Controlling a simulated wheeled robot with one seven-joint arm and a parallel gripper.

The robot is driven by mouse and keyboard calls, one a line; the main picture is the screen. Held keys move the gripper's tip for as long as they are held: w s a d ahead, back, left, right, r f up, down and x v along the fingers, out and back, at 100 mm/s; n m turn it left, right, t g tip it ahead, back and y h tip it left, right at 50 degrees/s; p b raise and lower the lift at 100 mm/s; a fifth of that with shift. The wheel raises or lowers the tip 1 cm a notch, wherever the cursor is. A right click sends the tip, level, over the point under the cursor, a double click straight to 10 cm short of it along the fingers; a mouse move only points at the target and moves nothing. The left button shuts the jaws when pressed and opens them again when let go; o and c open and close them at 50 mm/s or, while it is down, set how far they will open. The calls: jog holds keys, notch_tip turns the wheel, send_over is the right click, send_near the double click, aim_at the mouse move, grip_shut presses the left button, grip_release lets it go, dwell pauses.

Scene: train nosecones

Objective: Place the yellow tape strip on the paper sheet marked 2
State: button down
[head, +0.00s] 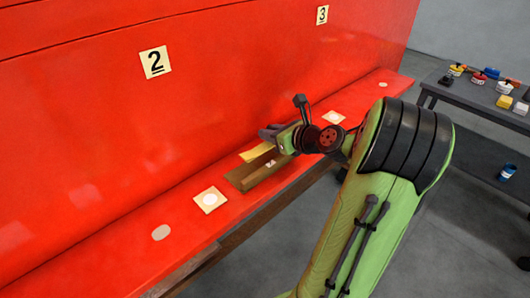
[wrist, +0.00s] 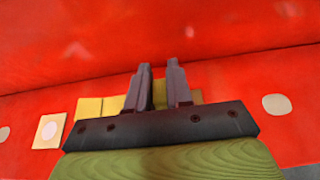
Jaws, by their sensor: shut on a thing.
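A yellow tape strip (head: 256,151) shows at the left of my gripper (head: 270,133), above the red ledge. In the wrist view the yellow strip (wrist: 90,107) runs leftward from beside the fingers. My gripper (wrist: 161,70) is shut on the strip; the fingers and the dark bar below them hide part of it. A pale sheet with a black 2 (head: 155,62) is fixed upright on the red nosecone, up and left of my gripper and well apart from it.
A brown wooden block (head: 245,181) lies on the red ledge (head: 120,258) just below the strip. Square cards with white discs lie to its left (head: 210,200) and right (head: 333,117). A sheet marked 3 (head: 322,15) is farther right. A dark table (head: 460,95) holds several small items.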

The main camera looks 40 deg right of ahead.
aim_at(270, 153)
jog(key=f+b, duration=0.1)
jog(key=f, duration=0.4)
jog(key=shift+w+b, duration=0.2)
jog(key=shift+b, duration=0.15)
jog(key=shift+s+r, duration=0.1)
jog(key=shift+r, duration=0.05)
jog(key=shift+a, duration=0.1)
jog(key=c, duration=1)
grip_release()
